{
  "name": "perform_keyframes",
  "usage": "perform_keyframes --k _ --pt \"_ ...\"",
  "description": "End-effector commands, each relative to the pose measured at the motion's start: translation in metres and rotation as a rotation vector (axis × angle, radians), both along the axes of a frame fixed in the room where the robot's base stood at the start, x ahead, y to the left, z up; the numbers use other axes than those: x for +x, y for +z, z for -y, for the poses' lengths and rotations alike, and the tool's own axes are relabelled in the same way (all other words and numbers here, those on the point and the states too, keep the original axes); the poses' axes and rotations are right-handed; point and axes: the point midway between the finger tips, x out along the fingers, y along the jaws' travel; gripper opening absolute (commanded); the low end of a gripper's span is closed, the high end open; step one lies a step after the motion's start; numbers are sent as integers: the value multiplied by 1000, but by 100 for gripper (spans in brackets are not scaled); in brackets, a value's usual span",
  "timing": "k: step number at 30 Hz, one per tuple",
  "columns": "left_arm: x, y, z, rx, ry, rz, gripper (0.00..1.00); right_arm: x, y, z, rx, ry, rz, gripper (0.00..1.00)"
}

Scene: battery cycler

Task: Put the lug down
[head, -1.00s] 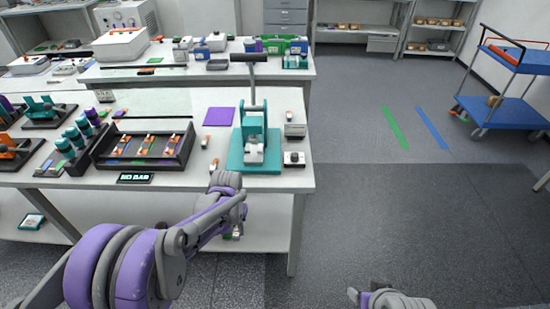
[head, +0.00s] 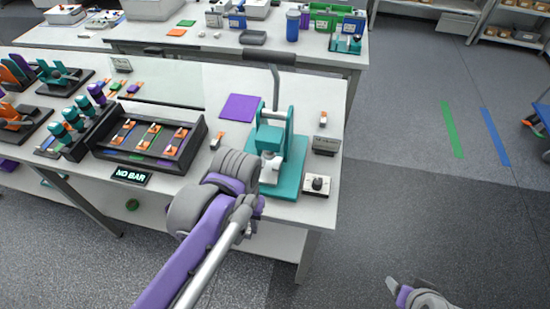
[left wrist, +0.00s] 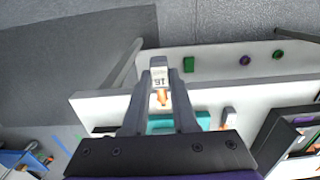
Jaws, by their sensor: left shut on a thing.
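My left gripper (left wrist: 160,92) is shut on a lug (left wrist: 159,76), a white piece with a printed number and a copper-orange end, in the left wrist view. The lug is held near the front edge of the workbench (left wrist: 95,104). In the head view my left wrist hides the fingers and the lug; it is over the bench's front edge, left of the teal press (head: 291,180). Another lug (head: 216,142) lies on the bench between the black tray and the press. Part of my right gripper (head: 394,287) shows at the bottom, away from the bench.
A black tray (head: 102,154) with several orange-ended pieces stands left, behind a "NO BAR" sign (head: 132,177). A small white box with a black knob (head: 316,186) is at the right front corner.

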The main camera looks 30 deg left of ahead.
Motion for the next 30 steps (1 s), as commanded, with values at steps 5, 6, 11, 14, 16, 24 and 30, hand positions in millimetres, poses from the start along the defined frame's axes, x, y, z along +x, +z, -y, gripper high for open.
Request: perform_keyframes --k 5,6,11,14,16,24,30 --pt "23 0 -6 0 2 0 0 0 0 0 0 0 0 66" --pt "32 1 -8 0 2 0 0 0 1 0 0 0 0 66" --pt "68 1 -17 0 3 1 0 1 4 0 0 0 3 66" --pt "91 1 -22 0 2 1 0 2 6 0 0 0 5 66" --pt "105 1 -26 0 1 1 0 3 8 0 0 0 6 66" --pt "132 0 -32 0 1 1 0 4 12 0 0 0 9 66" --pt "161 1 -39 0 2 1 0 7 17 0 0 0 13 66"
